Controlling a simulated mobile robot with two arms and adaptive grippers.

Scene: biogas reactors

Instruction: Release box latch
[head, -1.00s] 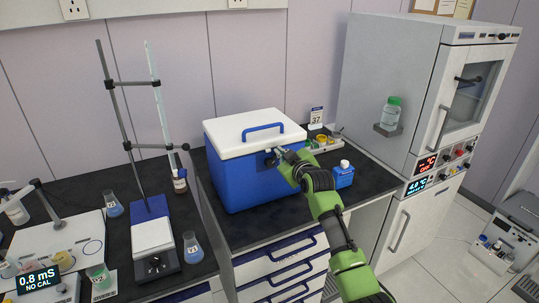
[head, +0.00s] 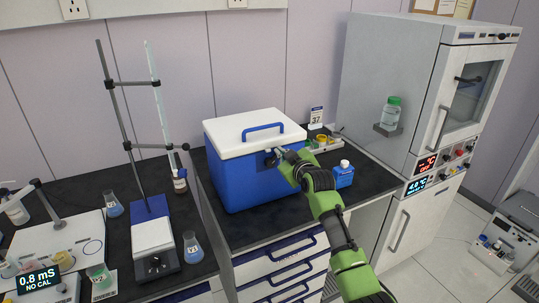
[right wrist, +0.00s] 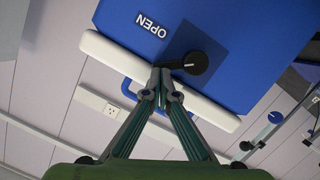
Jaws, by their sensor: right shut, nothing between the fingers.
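A blue cool box (head: 240,180) with a white lid (head: 238,132) and a blue handle stands upright on the dark worktop, its lid down. The latch (right wrist: 195,63), a black round knob with a short lever, is on its blue front face, below the lid edge. The word OPEN is printed beside it. My right gripper (head: 281,153) is at the latch, fingers shut with nothing between them. In the right wrist view the fingertips (right wrist: 161,72) are at the lever's end; I cannot tell whether they touch. My left gripper is out of view.
A small blue bottle (head: 343,174) stands right of the box, close to my right arm. A tray of small jars (head: 325,142) is behind it. A stand with a burette (head: 157,100) and flasks (head: 192,247) is on the left. A tall grey cabinet (head: 390,90) stands at the right.

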